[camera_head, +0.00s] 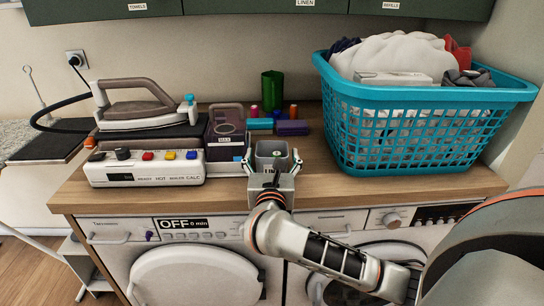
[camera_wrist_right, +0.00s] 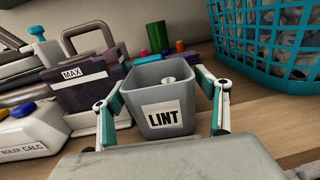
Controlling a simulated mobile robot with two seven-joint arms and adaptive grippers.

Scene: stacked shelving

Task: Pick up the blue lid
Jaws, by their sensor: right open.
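A small blue cap (camera_head: 189,98) sits at the right end of the iron; it also shows in the wrist view (camera_wrist_right: 37,31). It is the clearest blue lid-like thing, but I cannot tell if it is the blue lid. My right gripper (camera_head: 272,160) is open, its fingers on either side of a grey bin (camera_wrist_right: 160,100) labelled LINT. I cannot tell whether they touch the bin. A small pale round thing (camera_wrist_right: 168,80) lies inside the bin. The gripper is right of the blue cap and apart from it. My left gripper is not in view.
A teal laundry basket (camera_head: 420,130) fills the right. Behind the bin are a green cup (camera_head: 272,90), a purple block (camera_head: 292,127) and spools. Bare counter lies right of the bin.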

